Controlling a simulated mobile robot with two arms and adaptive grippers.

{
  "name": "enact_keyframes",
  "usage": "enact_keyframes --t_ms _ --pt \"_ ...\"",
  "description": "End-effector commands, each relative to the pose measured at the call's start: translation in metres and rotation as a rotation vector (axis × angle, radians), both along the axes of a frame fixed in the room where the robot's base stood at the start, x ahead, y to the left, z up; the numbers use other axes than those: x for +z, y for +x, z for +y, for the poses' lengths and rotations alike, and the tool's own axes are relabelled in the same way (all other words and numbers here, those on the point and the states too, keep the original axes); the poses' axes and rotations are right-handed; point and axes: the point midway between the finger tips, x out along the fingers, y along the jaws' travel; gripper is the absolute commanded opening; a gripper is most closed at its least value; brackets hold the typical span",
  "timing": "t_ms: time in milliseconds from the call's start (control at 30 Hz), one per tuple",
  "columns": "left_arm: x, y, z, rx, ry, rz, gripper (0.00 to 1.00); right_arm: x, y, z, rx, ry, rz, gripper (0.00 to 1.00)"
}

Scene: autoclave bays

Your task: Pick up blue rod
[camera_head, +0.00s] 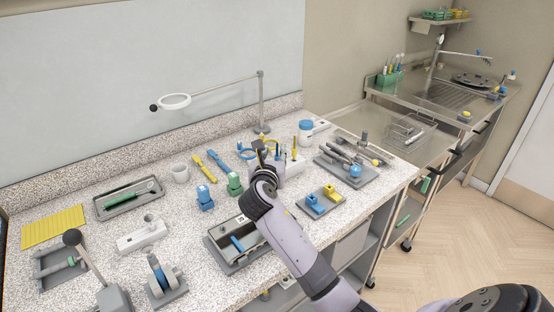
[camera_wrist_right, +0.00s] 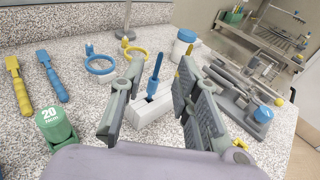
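A slim blue rod (camera_wrist_right: 155,74) stands upright in a white holder block (camera_wrist_right: 151,107) in the right wrist view. My right gripper (camera_wrist_right: 159,66) is open, with one finger on each side of the rod in that view and visible space on both sides. I cannot tell how far the fingertips are from it in depth. In the head view my right gripper (camera_head: 263,150) is over the middle of the counter, near the holder and hides part of it. Another short blue rod-like piece (camera_head: 237,243) lies in a grey tray (camera_head: 222,239). My left gripper is out of view.
A yellow-topped tool (camera_head: 295,146) stands by the holder. Blue (camera_wrist_right: 98,64) and yellow rings lie left of it. A green weight (camera_wrist_right: 57,128) stands nearer. A grey tray of tools (camera_head: 347,167) is right. A magnifier lamp (camera_head: 261,100) stands behind.

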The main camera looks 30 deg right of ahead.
Motion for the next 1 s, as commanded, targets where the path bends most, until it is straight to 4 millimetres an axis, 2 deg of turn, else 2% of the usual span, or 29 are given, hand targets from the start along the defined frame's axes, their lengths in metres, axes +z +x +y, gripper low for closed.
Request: enact_keyframes --t_ms 367,600,900,1000 --pt "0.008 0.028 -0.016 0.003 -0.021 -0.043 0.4 -0.005 0.026 -0.023 -0.001 0.001 0.001 0.29" --pt "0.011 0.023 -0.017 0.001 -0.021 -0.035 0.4 -0.012 0.05 -0.044 -0.001 -0.001 0.001 0.29" --pt "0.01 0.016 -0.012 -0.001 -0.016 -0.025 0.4 -0.013 0.053 -0.047 0.0 0.0 0.0 0.29" --pt "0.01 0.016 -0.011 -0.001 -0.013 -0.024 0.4 -0.013 0.053 -0.047 0.0 0.0 0.0 0.23"
